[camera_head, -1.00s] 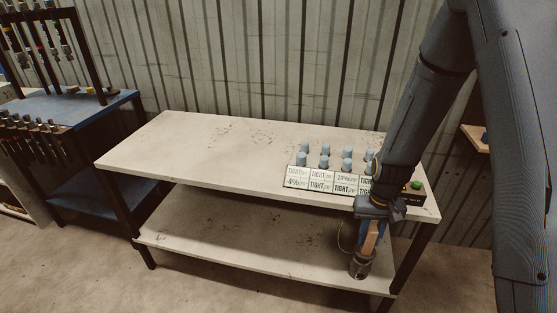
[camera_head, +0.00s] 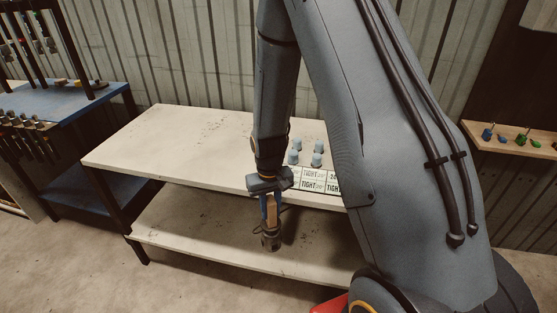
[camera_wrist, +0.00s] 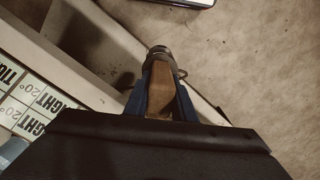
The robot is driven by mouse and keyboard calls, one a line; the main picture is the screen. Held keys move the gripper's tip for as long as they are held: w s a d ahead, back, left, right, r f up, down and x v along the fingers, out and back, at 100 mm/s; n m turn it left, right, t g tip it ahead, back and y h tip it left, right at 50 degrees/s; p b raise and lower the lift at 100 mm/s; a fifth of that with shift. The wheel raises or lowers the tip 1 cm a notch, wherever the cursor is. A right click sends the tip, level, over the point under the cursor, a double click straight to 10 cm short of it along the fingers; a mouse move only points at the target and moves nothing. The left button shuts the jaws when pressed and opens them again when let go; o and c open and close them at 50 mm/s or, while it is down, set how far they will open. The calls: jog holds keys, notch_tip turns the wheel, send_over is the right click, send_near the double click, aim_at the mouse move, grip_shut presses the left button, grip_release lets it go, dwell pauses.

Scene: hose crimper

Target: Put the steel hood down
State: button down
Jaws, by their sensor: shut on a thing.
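The steel hood (camera_head: 271,241) is a small dark metal cylinder below a tan grip, hanging in my gripper (camera_head: 268,213). My gripper is shut on the tan grip, its blue fingers on either side. The hood is in the air at the bench's front side, in front of the lower shelf in the head view. In the wrist view the hood (camera_wrist: 158,54) lies past the fingertips of my gripper (camera_wrist: 160,80), with a thin wire loop beside it. The hood's underside is hidden.
The pale bench top (camera_head: 180,140) is bare at left. A label board (camera_head: 313,186) reading "TIGHT" with blue-grey knobs (camera_head: 306,153) sits at its right, partly behind my arm. The lower shelf (camera_head: 185,225) looks clear. A blue tool table (camera_head: 70,105) stands left, a wooden shelf (camera_head: 515,142) right.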

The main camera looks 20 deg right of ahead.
aim_at(271, 204)
jog(key=r+p, duration=0.2)
jog(key=s+r+p, duration=0.1)
jog(key=r+p, duration=0.3)
jog(key=r, duration=0.1)
jog(key=shift+s+a, duration=0.25)
jog(key=shift+s, duration=0.15)
jog(key=d+r+m, duration=0.5)
jog(key=r, duration=0.6)
jog(key=d+r+m, duration=0.5)
jog(key=r, duration=0.7)
jog(key=d+r+m, duration=0.5)
jog(key=r, duration=0.6)
jog(key=shift+w+r+m, duration=0.25)
jog(key=shift+m, duration=0.15)
